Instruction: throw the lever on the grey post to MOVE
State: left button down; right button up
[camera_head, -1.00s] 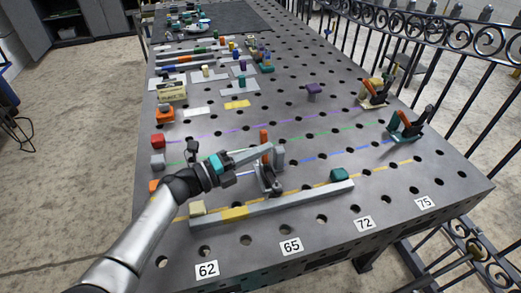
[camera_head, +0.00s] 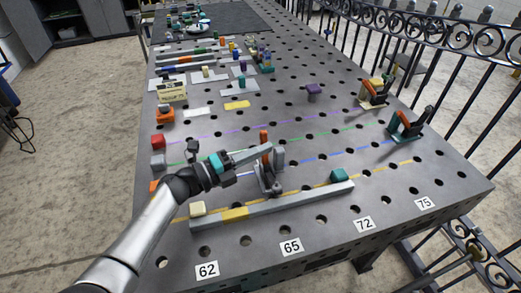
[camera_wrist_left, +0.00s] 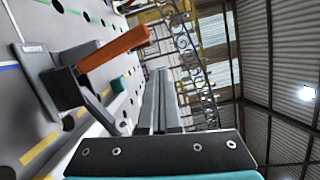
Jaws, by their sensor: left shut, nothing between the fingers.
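The lever has an orange handle (camera_head: 264,138) that stands up from a small grey post and bracket (camera_head: 268,180) behind the long grey bar. My right gripper is out of view.
Two orange-handled clamps (camera_head: 405,127) (camera_head: 374,94) stand at the right. A black railing (camera_head: 440,75) runs along the far right side.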

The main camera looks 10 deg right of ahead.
pick_arm(q)
jog(key=shift+w+r, duration=0.1)
jog(key=shift+w, duration=0.25)
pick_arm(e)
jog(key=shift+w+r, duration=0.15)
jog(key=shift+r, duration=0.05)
pick_arm(q)
jog(key=shift+w+n, duration=0.25)
jog(key=shift+n, duration=0.25)
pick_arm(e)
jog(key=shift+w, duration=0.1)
pick_arm(q)
jog(key=shift+w+r+n+y, duration=0.15)
jog(key=shift+w+n+y, duration=0.15)
jog(key=shift+w+n, duration=0.75)
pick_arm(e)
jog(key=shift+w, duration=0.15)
pick_arm(q)
jog(key=shift+a, duration=0.1)
